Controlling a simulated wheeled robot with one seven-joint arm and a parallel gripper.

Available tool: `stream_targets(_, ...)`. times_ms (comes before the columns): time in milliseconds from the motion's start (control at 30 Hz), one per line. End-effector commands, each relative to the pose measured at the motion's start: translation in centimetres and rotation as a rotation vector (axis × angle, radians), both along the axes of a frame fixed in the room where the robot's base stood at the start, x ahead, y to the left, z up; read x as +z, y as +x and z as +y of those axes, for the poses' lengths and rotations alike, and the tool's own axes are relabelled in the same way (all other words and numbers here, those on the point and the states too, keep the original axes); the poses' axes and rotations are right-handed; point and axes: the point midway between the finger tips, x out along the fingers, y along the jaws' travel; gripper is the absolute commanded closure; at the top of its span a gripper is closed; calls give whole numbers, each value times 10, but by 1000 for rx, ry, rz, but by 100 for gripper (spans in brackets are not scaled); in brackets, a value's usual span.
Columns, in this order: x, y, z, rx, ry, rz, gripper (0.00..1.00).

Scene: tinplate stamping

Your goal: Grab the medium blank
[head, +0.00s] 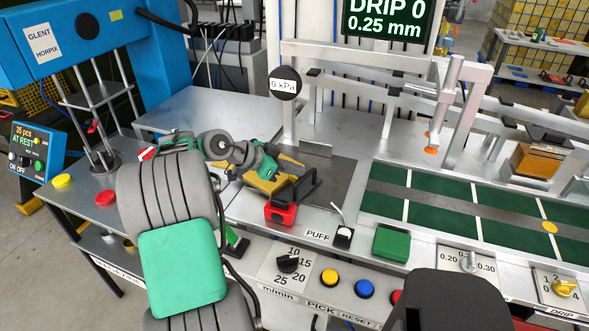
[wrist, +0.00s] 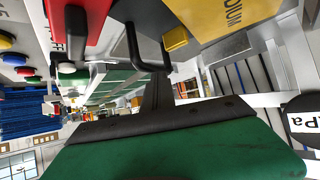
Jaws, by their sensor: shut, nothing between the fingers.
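A yellow piece marked with letters ending in "DIUM" (wrist: 235,18) fills the top right of the wrist view, cut off by the frame edge. In the head view, yellow surfaces (head: 265,185) show beneath and beside my wrist, partly hidden by it. I cannot tell whether a sheet of blank lies on or in that piece. My gripper (wrist: 157,95) is shut and empty, its dark fingers narrowing together in the wrist view. It is close to the yellow piece, but contact cannot be made out.
A green-panelled conveyor (head: 440,205) runs right. Control knobs and buttons line the front edge. A blue press (head: 75,45) stands left.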

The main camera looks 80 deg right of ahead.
Motion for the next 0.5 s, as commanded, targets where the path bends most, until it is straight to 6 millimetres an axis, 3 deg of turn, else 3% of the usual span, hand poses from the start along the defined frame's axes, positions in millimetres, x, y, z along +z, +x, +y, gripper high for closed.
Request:
stream_targets(267,2,4,5,8,23,0,100)
stream_targets(500,5,46,33,11,17,0,100)
